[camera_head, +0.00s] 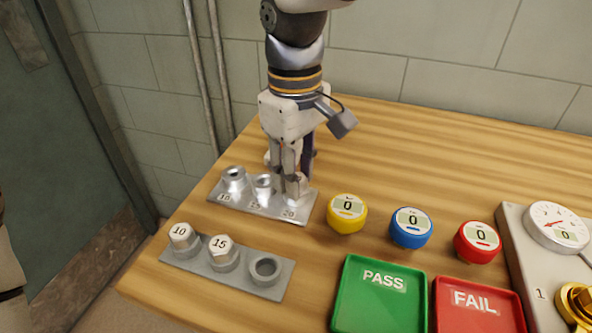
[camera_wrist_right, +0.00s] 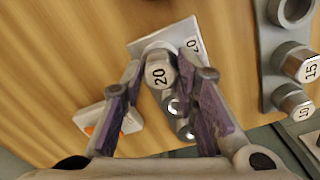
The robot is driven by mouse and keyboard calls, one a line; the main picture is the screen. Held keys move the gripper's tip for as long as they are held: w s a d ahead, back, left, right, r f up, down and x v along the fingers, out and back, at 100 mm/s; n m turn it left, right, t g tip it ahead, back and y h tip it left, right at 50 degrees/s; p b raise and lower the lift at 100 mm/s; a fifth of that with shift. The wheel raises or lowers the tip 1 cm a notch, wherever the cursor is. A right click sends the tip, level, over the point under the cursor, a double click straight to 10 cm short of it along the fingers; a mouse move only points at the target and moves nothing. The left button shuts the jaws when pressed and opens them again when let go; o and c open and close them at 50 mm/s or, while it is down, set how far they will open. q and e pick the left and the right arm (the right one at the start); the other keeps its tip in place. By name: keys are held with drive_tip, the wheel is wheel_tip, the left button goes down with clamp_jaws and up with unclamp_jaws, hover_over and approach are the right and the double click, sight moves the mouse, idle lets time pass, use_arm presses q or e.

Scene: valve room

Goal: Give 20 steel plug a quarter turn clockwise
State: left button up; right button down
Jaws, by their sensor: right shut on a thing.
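The steel plug marked 20 (camera_wrist_right: 159,73) is a round-topped metal piece with its number facing the right wrist camera. It is at the 20 position of the rear metal plate (camera_head: 241,203), at that plate's right end. My right gripper (camera_head: 291,188) points down there, its fingers on either side of the plug. In the right wrist view the gripper (camera_wrist_right: 168,78) is shut on the plug. How deep the plug sits is hidden. My left gripper is not in view.
Two hollow fittings (camera_head: 234,179) stand left of my gripper. The front plate (camera_head: 285,283) holds plugs 10 (camera_head: 182,236) and 15 (camera_head: 222,248) beside an empty ring (camera_head: 265,268). Yellow (camera_head: 347,214), blue (camera_head: 410,227) and red (camera_head: 477,242) counters and PASS (camera_head: 378,302) and FAIL (camera_head: 476,310) trays stand right.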

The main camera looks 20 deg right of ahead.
drive_tip(key=shift+s+f, duration=0.1)
drive_tip(key=shift+f, duration=0.2)
drive_tip(key=c, duration=1.3)
unclamp_jaws()
drive_tip(key=shift+o, duration=0.6)
drive_tip(key=shift+d, duration=0.1)
drive_tip(key=shift+r, duration=0.15)
drive_tip(key=shift+r, duration=0.1)
drive_tip(key=shift+o, duration=0.3)
drive_tip(key=shift+o, duration=1.3)
drive_tip(key=shift+w+r, duration=0.1)
drive_tip(key=shift+w, duration=0.1)
